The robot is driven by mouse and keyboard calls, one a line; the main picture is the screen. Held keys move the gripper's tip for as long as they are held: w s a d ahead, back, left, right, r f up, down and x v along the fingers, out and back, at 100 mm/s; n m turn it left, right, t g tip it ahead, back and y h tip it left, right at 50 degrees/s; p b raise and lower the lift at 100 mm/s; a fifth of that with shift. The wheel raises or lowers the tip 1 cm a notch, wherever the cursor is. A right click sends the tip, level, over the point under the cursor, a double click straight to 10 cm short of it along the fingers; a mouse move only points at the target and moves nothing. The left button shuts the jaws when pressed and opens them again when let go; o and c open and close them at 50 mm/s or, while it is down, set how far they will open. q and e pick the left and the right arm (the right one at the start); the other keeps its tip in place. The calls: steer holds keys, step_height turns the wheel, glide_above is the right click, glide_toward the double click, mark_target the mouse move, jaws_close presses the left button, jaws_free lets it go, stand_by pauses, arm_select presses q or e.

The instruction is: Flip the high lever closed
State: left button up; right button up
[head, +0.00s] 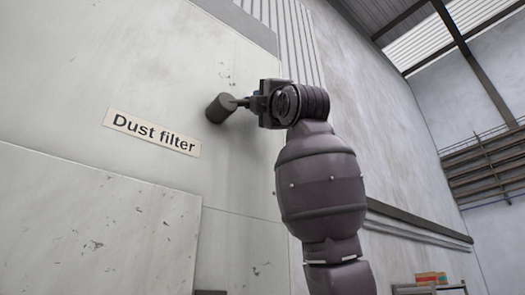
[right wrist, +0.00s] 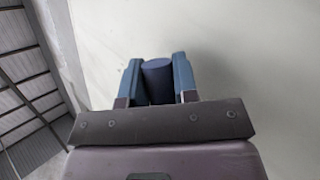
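The high lever shows in the head view as a short dark cylindrical handle (head: 219,109) standing out from the pale panel, above and right of the "Dust filter" label (head: 152,132). My right gripper (head: 241,102) is at the handle's right side, its arm rising from below. In the right wrist view the blue-grey handle (right wrist: 158,80) lies between the two separated fingers of the right gripper (right wrist: 158,72). The fingers look open around it. Any small gap or contact is hard to make out. The lever's pivot is hidden. My left gripper is in neither view.
The pale panel wall (head: 75,215) fills the left of the head view. A dark horizontal rail (head: 420,228) runs along the wall at right. A shelf with small coloured boxes (head: 430,278) stands low at right. The air left of the handle is clear.

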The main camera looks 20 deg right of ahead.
jaws_close()
steer(key=shift+f, duration=0.1)
